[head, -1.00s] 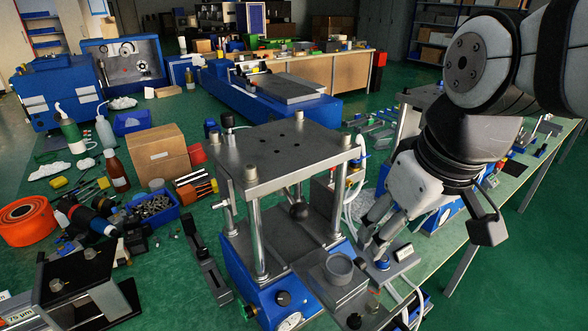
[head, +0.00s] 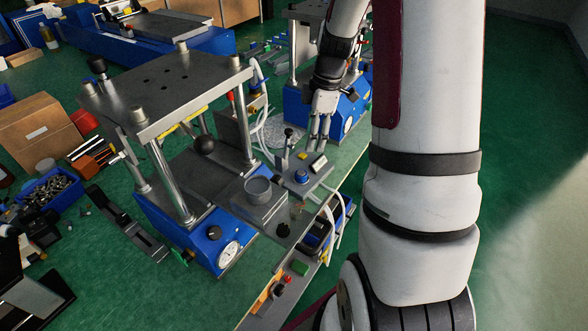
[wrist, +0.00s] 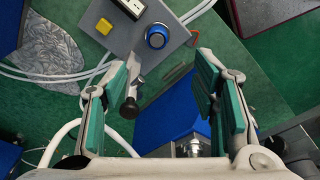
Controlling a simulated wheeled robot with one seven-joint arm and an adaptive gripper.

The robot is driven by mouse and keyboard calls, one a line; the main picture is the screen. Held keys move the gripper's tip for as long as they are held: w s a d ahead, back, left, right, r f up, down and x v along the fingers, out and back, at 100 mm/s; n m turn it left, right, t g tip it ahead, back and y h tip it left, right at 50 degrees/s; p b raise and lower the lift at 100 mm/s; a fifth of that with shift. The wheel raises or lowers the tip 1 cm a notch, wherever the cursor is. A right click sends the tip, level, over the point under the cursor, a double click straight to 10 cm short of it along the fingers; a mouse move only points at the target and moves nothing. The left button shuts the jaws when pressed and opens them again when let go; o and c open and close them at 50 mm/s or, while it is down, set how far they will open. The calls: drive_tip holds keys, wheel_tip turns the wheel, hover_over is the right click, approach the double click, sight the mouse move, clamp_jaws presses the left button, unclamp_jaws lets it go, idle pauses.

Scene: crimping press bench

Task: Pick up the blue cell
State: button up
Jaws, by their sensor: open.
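A small round blue piece with a pale metallic ring, which fits the blue cell (head: 302,177), sits on a grey plate (head: 318,172) right of the press in the head view. In the wrist view the blue cell (wrist: 157,37) is at the top centre, beyond my fingertips and clear of them. My gripper (head: 319,143) is just behind and above the plate in the head view. In the wrist view my gripper (wrist: 164,84) is open, its green-padded fingers wide apart with nothing held between them.
A black-knobbed lever (wrist: 130,107) shows close to the left finger; it also stands near the plate in the head view (head: 288,133). A yellow block (wrist: 104,26) and a white socket are beside the cell. The press (head: 165,85) stands left; a grey cup (head: 258,190) is nearer.

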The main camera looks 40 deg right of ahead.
hover_over(301, 172)
drive_tip(key=s+d, duration=0.1)
drive_tip(key=f, duration=0.8)
drive_tip(key=shift+s, duration=0.2)
drive_tip(key=shift+w+a+f, duration=0.15)
drive_tip(key=shift+w+f, duration=0.05)
drive_tip(key=shift+f, duration=0.7)
drive_tip(key=shift+w+a+f, duration=0.1)
drive_tip(key=shift+w+f, duration=0.1)
drive_tip(key=shift+f, duration=0.7)
drive_tip(key=shift+w+a+f, duration=0.15)
drive_tip(key=shift+w+f, duration=0.05)
drive_tip(key=shift+f, duration=0.7)
drive_tip(key=shift+c, duration=0.3)
clamp_jaws()
